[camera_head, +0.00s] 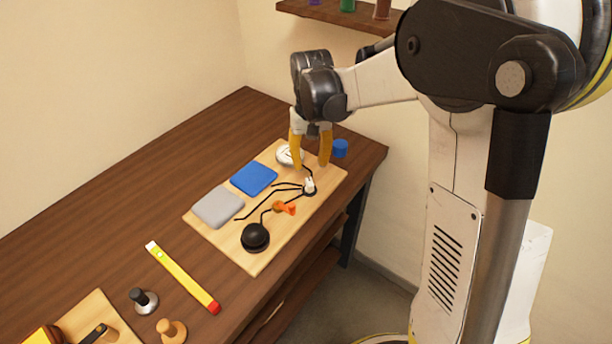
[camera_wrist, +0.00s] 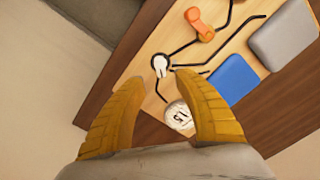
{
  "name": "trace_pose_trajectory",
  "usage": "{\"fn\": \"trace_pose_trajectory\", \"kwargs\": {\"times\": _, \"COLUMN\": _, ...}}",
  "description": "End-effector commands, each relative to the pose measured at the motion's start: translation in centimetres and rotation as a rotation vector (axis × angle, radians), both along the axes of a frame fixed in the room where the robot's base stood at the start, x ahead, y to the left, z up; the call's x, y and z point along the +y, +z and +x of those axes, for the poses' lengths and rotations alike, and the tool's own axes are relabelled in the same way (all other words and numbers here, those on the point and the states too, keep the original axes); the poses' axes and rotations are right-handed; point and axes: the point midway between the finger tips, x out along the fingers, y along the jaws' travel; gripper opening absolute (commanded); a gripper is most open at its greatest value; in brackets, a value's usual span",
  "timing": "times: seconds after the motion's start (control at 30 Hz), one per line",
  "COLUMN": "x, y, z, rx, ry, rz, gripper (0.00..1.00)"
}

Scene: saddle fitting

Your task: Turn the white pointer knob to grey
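The white pointer knob (camera_head: 309,185) sits on a dark round base near the right edge of a light wooden board (camera_head: 248,262). In the wrist view the knob (camera_wrist: 160,65) lies just beyond and between my fingertips. Its exact pointing direction is hard to tell. Black lines run from its base across the board. A grey square pad (camera_head: 218,207) and a blue square pad (camera_head: 254,178) lie to its left; the wrist view shows the grey pad (camera_wrist: 285,40) too. My gripper (camera_head: 311,166) is open and empty, its yellow fingers apart above the board near the knob.
An orange knob (camera_head: 284,208) and a black dome (camera_head: 255,237) are on the board nearer the front. A white numbered disc (camera_wrist: 179,115) lies close to my fingers. A yellow bar (camera_head: 182,277) lies on the table.

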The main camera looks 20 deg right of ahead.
Motion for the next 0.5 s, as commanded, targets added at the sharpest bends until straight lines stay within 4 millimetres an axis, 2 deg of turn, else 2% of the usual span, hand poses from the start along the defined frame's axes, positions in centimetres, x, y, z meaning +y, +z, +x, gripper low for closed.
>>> {"fn": "trace_pose_trajectory", "kwargs": {"times": 0.03, "x": 0.0, "y": -1.5, "z": 0.0, "rx": -0.001, "ry": 0.0, "rz": 0.0, "gripper": 0.38}}
{"fn": "trace_pose_trajectory", "kwargs": {"times": 0.2, "x": 0.0, "y": -5.0, "z": 0.1, "rx": -0.001, "ry": 0.0, "rz": 0.0, "gripper": 0.38}}
{"fn": "trace_pose_trajectory", "kwargs": {"times": 0.33, "x": 0.0, "y": -7.0, "z": 0.0, "rx": -0.002, "ry": 0.0, "rz": 0.0, "gripper": 0.38}}
{"fn": "trace_pose_trajectory", "kwargs": {"times": 0.5, "x": 0.0, "y": -8.3, "z": 0.0, "rx": -0.002, "ry": 0.0, "rz": 0.0, "gripper": 0.38}}
